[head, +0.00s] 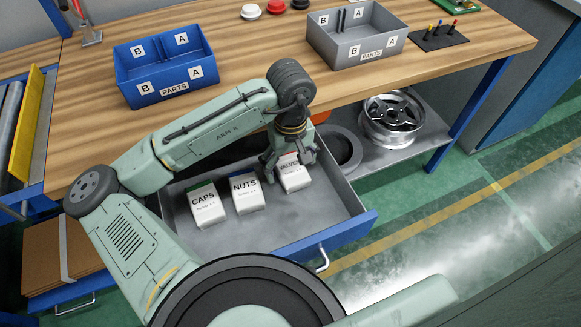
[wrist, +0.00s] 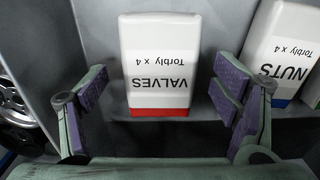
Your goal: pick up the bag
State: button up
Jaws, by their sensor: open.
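Three white bags stand in the open drawer in the head view: the CAPS bag (head: 205,208), the NUTS bag (head: 246,196) and the VALVES bag (head: 295,181). My gripper (head: 290,163) is over the VALVES bag and hides part of it. In the wrist view my gripper (wrist: 160,90) is open, with its padded fingers apart. The VALVES bag (wrist: 157,50), with a red bottom band in the picture, shows between them, with gaps at both sides. The NUTS bag (wrist: 287,50) is to the right, beyond the right finger. I cannot tell whether a finger touches either bag.
The drawer (head: 300,243) has bare floor in front of the bags. Above it is the wooden workbench (head: 250,60) with a blue parts bin (head: 165,75) and a grey parts bin (head: 355,40). A wheel rim (head: 392,118) lies on the shelf at right.

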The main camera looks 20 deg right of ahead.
aim_at(291, 167)
jog(key=c, duration=1.3)
jog(key=shift+r, duration=0.1)
jog(key=shift+c, duration=0.2)
notch_tip(291, 167, up, 17)
jog(key=b, duration=0.2)
jog(key=shift+f, duration=0.2)
